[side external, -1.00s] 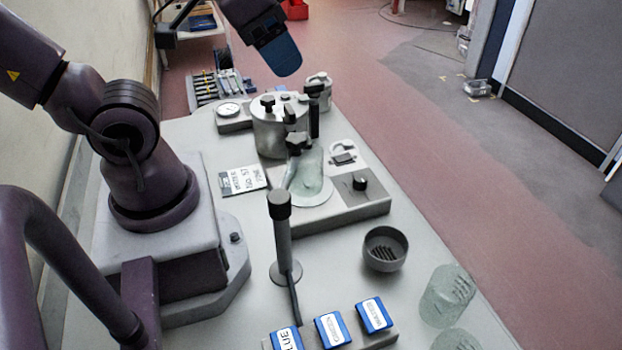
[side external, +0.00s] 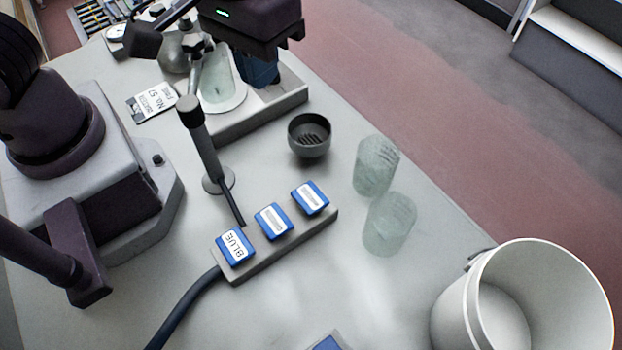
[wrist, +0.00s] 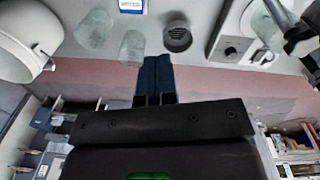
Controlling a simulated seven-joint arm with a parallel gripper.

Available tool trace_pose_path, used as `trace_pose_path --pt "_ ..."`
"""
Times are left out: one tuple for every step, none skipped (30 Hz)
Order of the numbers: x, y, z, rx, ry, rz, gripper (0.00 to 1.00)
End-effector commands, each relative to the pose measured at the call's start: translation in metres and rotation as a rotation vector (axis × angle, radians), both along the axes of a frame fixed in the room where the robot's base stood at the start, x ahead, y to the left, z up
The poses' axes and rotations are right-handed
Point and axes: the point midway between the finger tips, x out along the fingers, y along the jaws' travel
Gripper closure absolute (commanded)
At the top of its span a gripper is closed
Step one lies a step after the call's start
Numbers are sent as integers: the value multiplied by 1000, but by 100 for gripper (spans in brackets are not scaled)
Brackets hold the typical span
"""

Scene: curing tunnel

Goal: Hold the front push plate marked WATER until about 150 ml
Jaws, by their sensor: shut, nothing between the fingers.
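Three blue push plates sit in a row on a grey bar. The near left one (side external: 235,247) reads BLUE. The labels on the middle plate (side external: 273,220) and the far right plate (side external: 310,197) are too small to read now, so I cannot tell which says WATER. Part of a blue-edged plate with a white face also shows in the wrist view (wrist: 131,4). My gripper (side external: 262,80) is shut and empty, its blue fingers over the grey slab beside a glass vessel (side external: 217,78), well apart from the plates. The fingers also show in the wrist view (wrist: 154,70).
A dark post (side external: 203,145) stands behind the plates. A dark grilled cup (side external: 309,136) and two clear tumblers (side external: 376,165) (side external: 390,222) stand to the right. A white bucket (side external: 470,310) is at the lower right. The table between tumblers and bar is clear.

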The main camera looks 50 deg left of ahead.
Motion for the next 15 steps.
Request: trace_pose_path --pt "0 -12 -10 15 22 75 100" --pt "1 -17 -15 22 32 130 100" --pt "2 -25 -21 32 41 205 100" --pt "2 -30 -26 40 48 261 100" --pt "2 -34 -30 46 51 320 100" --pt "3 -40 -35 53 55 401 100" --pt "4 -45 -39 58 57 462 100" --pt "5 -48 -42 62 56 526 100" --pt "7 -52 -45 65 56 611 100" --pt "8 -55 -48 67 54 676 100" --pt "10 -57 -49 66 52 741 100" --pt "13 -59 -50 62 50 828 100" --pt "16 -60 -50 56 46 890 100" --pt "18 -61 -49 50 44 948 100" --pt "20 -63 -47 38 41 1020 100"
